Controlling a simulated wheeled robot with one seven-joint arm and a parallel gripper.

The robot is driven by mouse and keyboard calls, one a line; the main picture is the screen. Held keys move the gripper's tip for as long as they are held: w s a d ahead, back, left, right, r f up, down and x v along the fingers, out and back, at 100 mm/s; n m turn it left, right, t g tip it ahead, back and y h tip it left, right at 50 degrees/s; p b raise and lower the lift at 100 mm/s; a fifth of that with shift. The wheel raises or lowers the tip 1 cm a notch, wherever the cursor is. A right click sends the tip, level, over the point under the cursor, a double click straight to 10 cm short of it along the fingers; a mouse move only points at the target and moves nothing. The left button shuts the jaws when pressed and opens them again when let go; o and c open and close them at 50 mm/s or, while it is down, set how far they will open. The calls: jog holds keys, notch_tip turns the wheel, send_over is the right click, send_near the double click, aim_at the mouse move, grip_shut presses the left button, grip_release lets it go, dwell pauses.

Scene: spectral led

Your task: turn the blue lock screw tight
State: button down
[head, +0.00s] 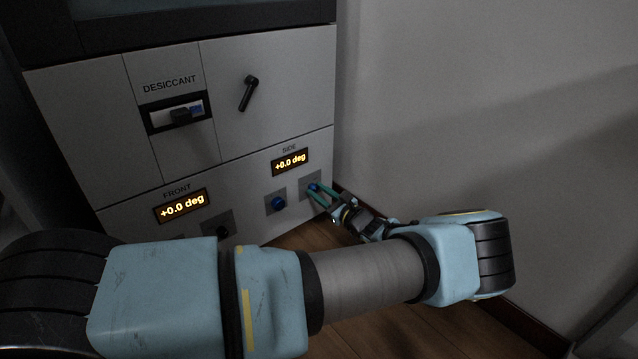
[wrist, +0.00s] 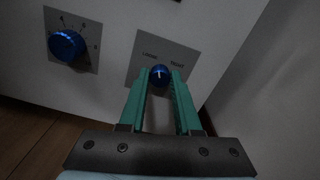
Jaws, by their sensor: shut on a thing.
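The blue lock screw (wrist: 160,73) is a small round knob on a grey plate. A white mark on its face points roughly upward, between a faint label at left, hard to read, and TIGHT at right. My gripper (wrist: 161,80) has its two green fingers closed on the screw, one on each side. In the head view the screw (head: 313,186) is at the lower right of the cabinet front, and my gripper (head: 317,191) reaches it from the right. The SIDE display (head: 290,162) above it reads +0.0 deg.
A larger blue dial knob (wrist: 66,45) is left of the screw. The FRONT display (head: 182,206) reads +0.0 deg, with a dark knob (head: 222,231) beside it, partly behind my arm. A black handle (head: 248,92) sits higher up. A grey wall (head: 480,100) stands close at right.

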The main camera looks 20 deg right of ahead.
jog(key=m+p, duration=0.2)
jog(key=m, duration=0.1)
jog(key=shift+r+m, duration=0.1)
jog(key=shift+m, duration=0.3)
jog(key=m+p, duration=0.1)
jog(key=m, duration=0.2)
jog(key=shift+m+p, duration=0.3)
jog(key=shift+p, duration=0.1)
jog(key=m, duration=0.3)
jog(key=shift+m+p, duration=0.3)
jog(key=shift+p, duration=0.05)
jog(key=shift+f+m, duration=0.2)
jog(key=shift+m, duration=1.7)
jog(key=c, duration=0.6)
grip_release()
jog(key=shift+d, duration=0.1)
